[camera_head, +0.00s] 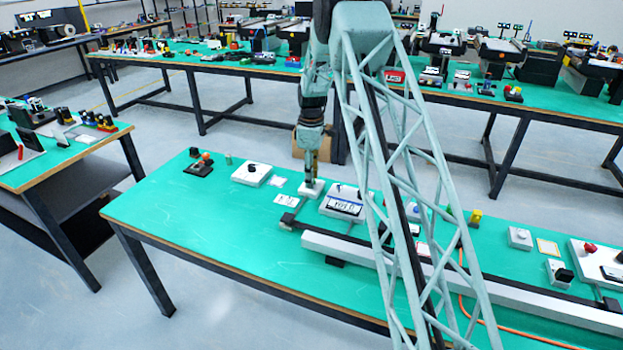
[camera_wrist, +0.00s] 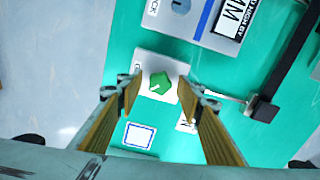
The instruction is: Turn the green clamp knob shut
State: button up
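The green clamp knob (camera_wrist: 159,83) sits on a small white block in the wrist view, with a pale mark on its top. My gripper (camera_wrist: 161,108) is open, with one yellow-lined finger on each side of the knob in that picture. The fingers look apart from the knob, but I cannot tell the height between them. In the head view my gripper (camera_head: 311,181) points down over the small white block (camera_head: 309,189) on the green table. The knob itself is hidden there by my gripper.
A larger white unit with a printed label (camera_head: 343,206) stands right beside the block. A white box with a black knob (camera_head: 251,173) and a small dark stand with an orange top (camera_head: 201,164) are to the left. A long grey rail (camera_head: 400,267) runs along the right front. The table's left front is clear.

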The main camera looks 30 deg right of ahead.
jog(key=shift+c, duration=0.4)
jog(key=c, duration=0.8)
jog(key=shift+o, duration=0.2)
jog(key=shift+m, duration=0.4)
jog(key=m+p, duration=0.2)
jog(key=m, duration=0.1)
jog(key=shift+r, duration=0.1)
jog(key=m+p, duration=0.1)
jog(key=m, duration=0.2)
jog(key=shift+m+p, duration=0.35)
jog(key=shift+m, duration=0.05)
jog(key=m+p, duration=0.1)
jog(key=m, duration=0.4)
jog(key=shift+m+p, duration=0.65)
jog(key=shift+m, duration=1.65)
